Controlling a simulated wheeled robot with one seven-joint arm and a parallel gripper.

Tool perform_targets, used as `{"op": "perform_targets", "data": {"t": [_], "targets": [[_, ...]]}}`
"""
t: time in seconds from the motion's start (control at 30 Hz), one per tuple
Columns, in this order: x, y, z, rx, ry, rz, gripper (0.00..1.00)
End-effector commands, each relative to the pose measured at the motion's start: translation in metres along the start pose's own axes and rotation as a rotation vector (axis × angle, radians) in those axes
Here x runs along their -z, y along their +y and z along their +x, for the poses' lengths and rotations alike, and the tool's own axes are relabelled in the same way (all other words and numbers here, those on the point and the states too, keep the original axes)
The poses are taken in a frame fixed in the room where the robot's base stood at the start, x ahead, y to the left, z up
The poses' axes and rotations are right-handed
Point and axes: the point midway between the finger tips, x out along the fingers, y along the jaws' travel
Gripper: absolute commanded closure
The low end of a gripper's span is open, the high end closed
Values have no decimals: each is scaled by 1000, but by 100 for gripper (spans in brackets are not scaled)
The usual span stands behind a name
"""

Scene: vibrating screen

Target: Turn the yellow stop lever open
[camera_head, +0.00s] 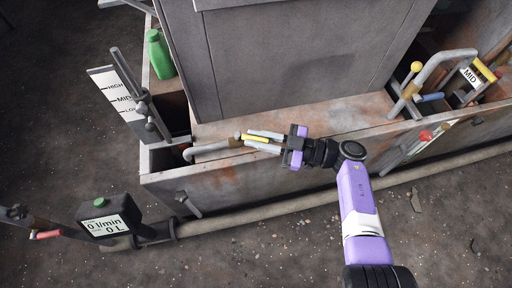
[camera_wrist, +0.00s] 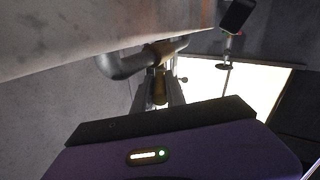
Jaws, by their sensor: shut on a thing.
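The yellow stop lever (camera_head: 262,143) is a short yellow bar on a brass valve fitting (camera_head: 235,141) in a grey pipe, near the left end of the rusty trough. My gripper (camera_head: 264,139) reaches it from the right with its two grey fingers along the lever's sides. The gripper is shut on the lever. In the wrist view the lever (camera_wrist: 161,87) shows dark yellow between the fingers, below the brass fitting (camera_wrist: 164,52). The lever's far end towards my palm is partly hidden.
A flow meter (camera_head: 104,222) reading 0 l/min and 0 L stands at front left. A green bottle (camera_head: 160,54) and a HIGH/MID/LOW plate (camera_head: 117,92) are at upper left. Another yellow-handled pipe (camera_head: 432,75) with a MID sign is at right. A long pipe (camera_head: 290,209) runs along the floor.

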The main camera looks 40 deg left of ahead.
Motion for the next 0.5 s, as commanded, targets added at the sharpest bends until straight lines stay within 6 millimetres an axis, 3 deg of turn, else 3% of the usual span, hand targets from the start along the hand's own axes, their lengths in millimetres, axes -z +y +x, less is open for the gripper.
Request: {"op": "perform_targets", "data": {"t": [0.03, 0.5], "targets": [[-7, 0, 0, 17, 0, -1, 100], [-3, 4, 2, 92, 16, 2, 100]]}}
